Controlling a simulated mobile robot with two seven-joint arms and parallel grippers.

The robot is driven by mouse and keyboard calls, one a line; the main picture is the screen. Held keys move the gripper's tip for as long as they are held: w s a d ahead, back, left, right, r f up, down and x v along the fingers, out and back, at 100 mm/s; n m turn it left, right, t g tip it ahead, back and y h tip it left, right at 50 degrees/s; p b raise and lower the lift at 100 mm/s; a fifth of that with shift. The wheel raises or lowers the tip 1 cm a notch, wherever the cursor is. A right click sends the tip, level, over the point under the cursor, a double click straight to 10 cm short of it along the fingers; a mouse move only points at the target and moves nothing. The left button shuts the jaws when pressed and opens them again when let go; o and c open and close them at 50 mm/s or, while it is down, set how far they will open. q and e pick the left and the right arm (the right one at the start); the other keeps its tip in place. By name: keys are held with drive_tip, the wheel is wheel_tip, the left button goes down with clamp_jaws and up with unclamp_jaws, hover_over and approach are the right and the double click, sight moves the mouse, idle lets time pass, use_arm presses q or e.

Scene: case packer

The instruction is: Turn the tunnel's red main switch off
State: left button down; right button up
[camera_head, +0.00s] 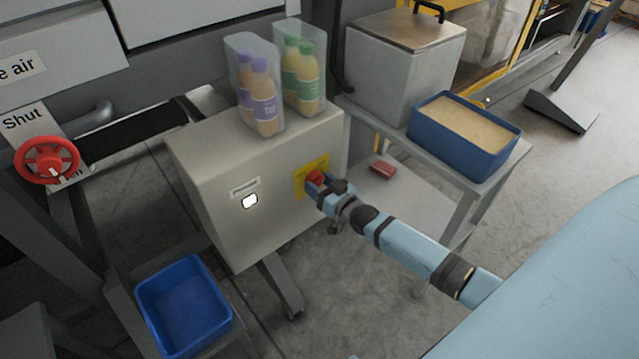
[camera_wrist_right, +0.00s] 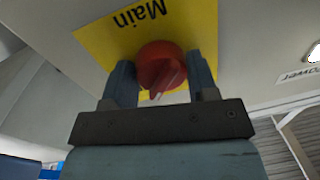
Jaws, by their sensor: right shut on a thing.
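The red main switch (camera_head: 315,179) is a round knob on a yellow plate (camera_head: 299,182), on the front of a grey-white cabinet (camera_head: 215,205). In the right wrist view the red switch (camera_wrist_right: 160,68) has a raised grip bar, and the yellow plate (camera_wrist_right: 100,42) reads "Main". My right gripper (camera_head: 322,181) is at the switch; in the wrist view its two fingers (camera_wrist_right: 162,80) stand on either side of the knob, shut on it. The grip bar looks slightly tilted in that view. My left gripper is not in view.
A lit white lamp (camera_head: 249,201) sits left of the switch. Bottles in clear packs (camera_head: 256,90) stand on the cabinet. A blue bin (camera_head: 462,137) stands on a side table, an empty blue bin (camera_head: 184,300) at lower left. A red valve wheel (camera_head: 47,160) is at far left.

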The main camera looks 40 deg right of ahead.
drive_tip(key=shift+r+n+p, duration=0.15)
drive_tip(key=shift+n+p, duration=0.35)
drive_tip(key=shift+n, duration=0.1)
drive_tip(key=n+p, duration=0.2)
drive_tip(key=n, duration=0.1)
drive_tip(key=n+p, duration=0.2)
drive_tip(key=n, duration=0.2)
drive_tip(key=shift+d+n+g, duration=0.1)
drive_tip(key=shift+n+g, duration=0.2)
drive_tip(key=shift+g, duration=0.1)
drive_tip(key=shift+n+h, duration=0.4)
drive_tip(key=shift+n, duration=0.5)
drive_tip(key=n, duration=0.3)
drive_tip(key=shift+n+h, duration=0.3)
drive_tip(key=shift+n, duration=1)
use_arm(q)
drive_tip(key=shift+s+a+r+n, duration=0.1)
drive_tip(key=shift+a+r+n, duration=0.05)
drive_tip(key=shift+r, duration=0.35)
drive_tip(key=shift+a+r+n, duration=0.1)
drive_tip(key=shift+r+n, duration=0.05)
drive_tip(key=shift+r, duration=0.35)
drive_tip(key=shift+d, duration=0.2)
